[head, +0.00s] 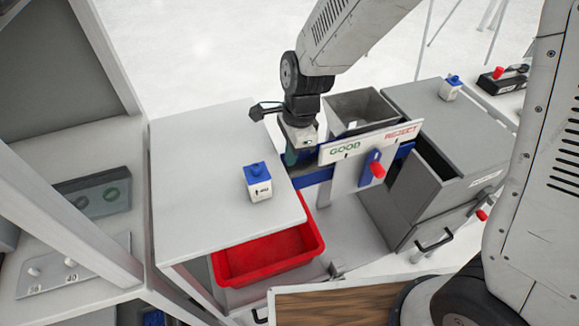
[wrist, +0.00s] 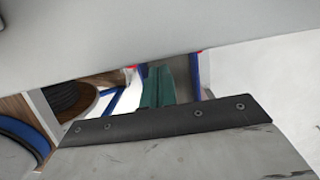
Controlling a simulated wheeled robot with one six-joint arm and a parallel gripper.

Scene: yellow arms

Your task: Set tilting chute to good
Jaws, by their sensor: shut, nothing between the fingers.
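The chute unit stands right of the centre table in the head view, with a grey open-topped hopper (head: 362,108) above a white sign (head: 370,142). The sign reads GOOD on the left and REJECT on the right. Below it is a blue lever with a red knob (head: 377,170). My gripper (head: 299,142) points down by the sign's left, GOOD end; it is shut and empty, its tips partly hidden. A green part (head: 290,157) shows just below it, and a green piece (wrist: 157,87) shows in the wrist view. The tilt of the chute plate is unclear.
A white cube with a blue top (head: 258,182) stands on the grey table (head: 200,190), and a red bin (head: 268,255) sits below its edge. A grey cabinet (head: 445,125) bears another such cube (head: 450,88). The table's left part is clear.

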